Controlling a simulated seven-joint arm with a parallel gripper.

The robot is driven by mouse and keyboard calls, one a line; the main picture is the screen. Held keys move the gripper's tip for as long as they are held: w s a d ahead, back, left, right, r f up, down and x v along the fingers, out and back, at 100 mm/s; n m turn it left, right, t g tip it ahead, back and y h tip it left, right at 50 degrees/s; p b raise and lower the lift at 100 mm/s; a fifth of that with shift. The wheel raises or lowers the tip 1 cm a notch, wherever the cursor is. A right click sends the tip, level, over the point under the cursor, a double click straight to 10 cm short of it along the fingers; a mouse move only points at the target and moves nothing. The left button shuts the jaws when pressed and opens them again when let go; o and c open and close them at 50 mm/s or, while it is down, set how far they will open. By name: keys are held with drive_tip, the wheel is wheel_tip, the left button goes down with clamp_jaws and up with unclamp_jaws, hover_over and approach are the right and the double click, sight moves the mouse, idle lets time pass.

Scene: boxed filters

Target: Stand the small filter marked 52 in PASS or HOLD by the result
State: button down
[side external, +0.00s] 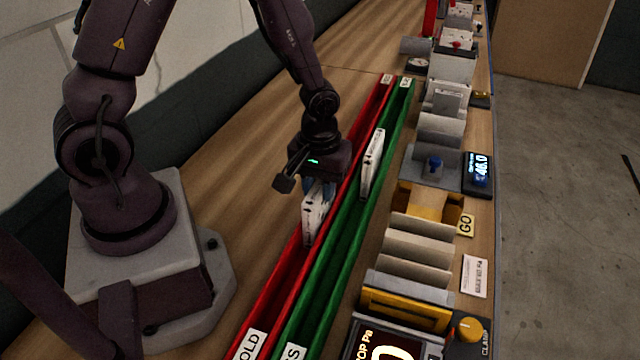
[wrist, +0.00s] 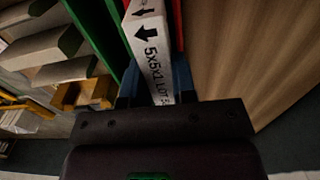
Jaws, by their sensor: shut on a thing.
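My gripper (side external: 318,186) is shut on a white boxed filter (side external: 315,220), which stands upright at the red HOLD channel (side external: 277,298). Whether its bottom edge rests on the channel floor I cannot tell. In the wrist view the filter (wrist: 148,48) sits between my blue finger pads, and its edge reads "5x5x1 LOT 5", with the rest hidden by my gripper (wrist: 155,92). The number 52 is not readable. A second white filter (side external: 372,165) stands upright in the green channel (side external: 323,290), whose label is partly cut off and ends in S.
Right of the channels is a row of fixtures: a yellow bracket (side external: 425,205) by a GO sign (side external: 466,224), grey slotted blocks (side external: 415,248), and a blue-lit display (side external: 478,172) reading about 46.0. A larger display (side external: 385,345) is cut off at the bottom. Bare wood (side external: 240,165) lies left.

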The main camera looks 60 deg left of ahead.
drive_tip(key=shift+f, duration=0.2)
drive_tip(key=c, duration=0.9)
unclamp_jaws()
drive_tip(key=shift+r, duration=0.1)
wheel_tip(320, 180, up, 13)
drive_tip(key=s+r+m+t, duration=0.2)
drive_tip(key=s+r+m, duration=0.1)
drive_tip(key=r, duration=0.1)
drive_tip(key=s+d+r+m+t, duration=0.1)
drive_tip(key=s+r+m, duration=0.2)
drive_tip(key=r, duration=0.1)
drive_tip(key=s+r+m+t, duration=0.2)
drive_tip(key=s+r+m, duration=0.1)
drive_tip(key=s+r, duration=0.1)
drive_tip(key=shift+d+r+t, duration=0.2)
drive_tip(key=shift+r+t, duration=0.1)
drive_tip(key=shift+r, duration=0.2)
